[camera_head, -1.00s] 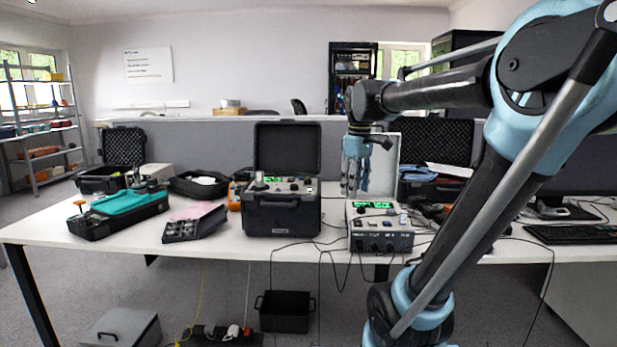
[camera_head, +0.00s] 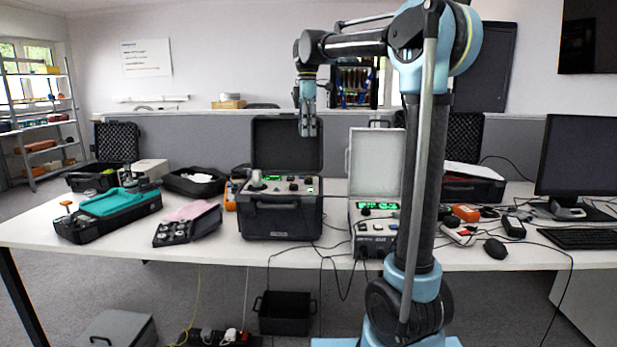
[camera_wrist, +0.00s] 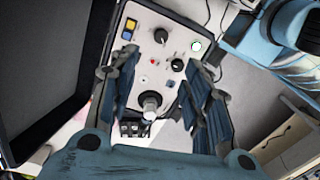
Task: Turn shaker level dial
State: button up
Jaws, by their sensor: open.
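The open black case (camera_head: 283,222) stands on the table with a grey control panel (camera_wrist: 143,75) inside. In the wrist view the panel carries a black dial (camera_wrist: 161,36), a second black dial (camera_wrist: 178,65) and a silver cylinder (camera_wrist: 150,104), which also shows in the head view (camera_head: 257,180). I cannot read which dial is the level dial. My gripper (camera_head: 308,132) points down, above the right part of the case and in front of its raised lid. In the wrist view its fingers (camera_wrist: 164,95) are open and empty, apart from the dials.
A white instrument (camera_head: 375,240) with an open lid stands right of the case. A black tray (camera_head: 185,230) and a teal-topped case (camera_head: 105,212) lie to the left. A mouse (camera_head: 496,248) and keyboard (camera_head: 580,238) are at the right. Cables hang over the front edge.

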aim_at(308, 178)
jog(key=f, duration=1.1)
jog(key=s+f, duration=0.1)
jog(key=f, duration=0.4)
jog(key=shift+d+f, duration=0.15)
jog(key=shift+f, duration=0.2)
grip_shut()
